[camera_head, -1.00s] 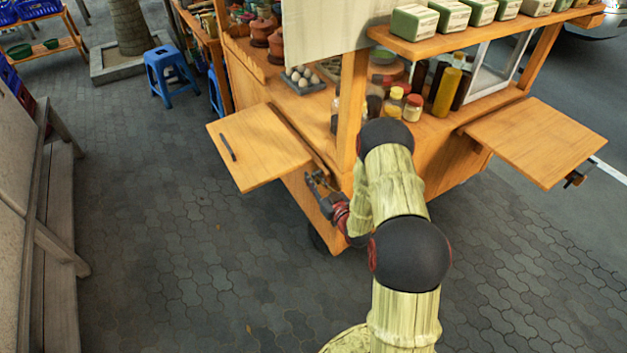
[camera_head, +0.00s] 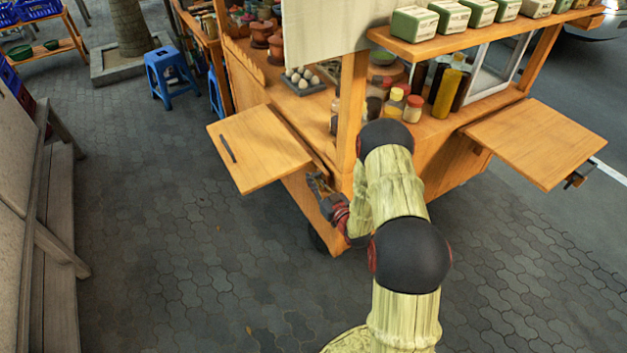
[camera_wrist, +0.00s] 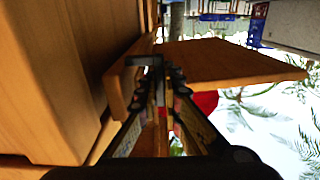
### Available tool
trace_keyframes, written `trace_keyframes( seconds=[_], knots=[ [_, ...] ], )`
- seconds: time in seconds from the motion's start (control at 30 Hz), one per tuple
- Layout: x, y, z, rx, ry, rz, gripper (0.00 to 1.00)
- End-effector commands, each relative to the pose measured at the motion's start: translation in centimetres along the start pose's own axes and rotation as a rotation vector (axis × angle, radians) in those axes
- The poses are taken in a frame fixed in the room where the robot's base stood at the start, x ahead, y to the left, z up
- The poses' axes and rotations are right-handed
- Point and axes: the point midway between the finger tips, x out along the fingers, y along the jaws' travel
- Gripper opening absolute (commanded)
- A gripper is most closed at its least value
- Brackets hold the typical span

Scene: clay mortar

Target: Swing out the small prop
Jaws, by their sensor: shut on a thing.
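The cart's left side flap (camera_head: 258,148) is raised and stands out level from the cart, with a dark handle on its top. It also shows in the wrist view (camera_wrist: 225,62). My gripper (camera_head: 317,184) is low at the cart's corner, just under the flap's inner edge. In the wrist view my fingers (camera_wrist: 157,75) are shut on a thin wooden piece beside the cart's side, which looks like the small prop (camera_wrist: 116,92). A dark grey bracket-like part lies at the fingertips. The prop is hidden in the head view, and its angle to the cart is unclear.
The wooden cart (camera_head: 430,150) carries jars, bottles and boxes. Another flap (camera_head: 535,140) stands out on its right. A blue stool (camera_head: 170,72) stands at the back left and a wooden bench (camera_head: 58,240) at the left. The paving between is clear.

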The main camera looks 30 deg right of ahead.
Motion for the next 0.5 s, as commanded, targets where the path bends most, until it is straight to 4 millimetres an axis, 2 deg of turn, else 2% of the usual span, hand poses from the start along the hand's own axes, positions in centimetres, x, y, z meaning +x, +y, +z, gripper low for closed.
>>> trace_keyframes(
  seconds=[0.27,0.5],
  knots=[
    [0.1,-0.3,0.0,0.0,-0.001,-0.001,0.0],
    [0.9,-3.9,0.0,0.001,0.001,-0.006,0.0]
  ],
)
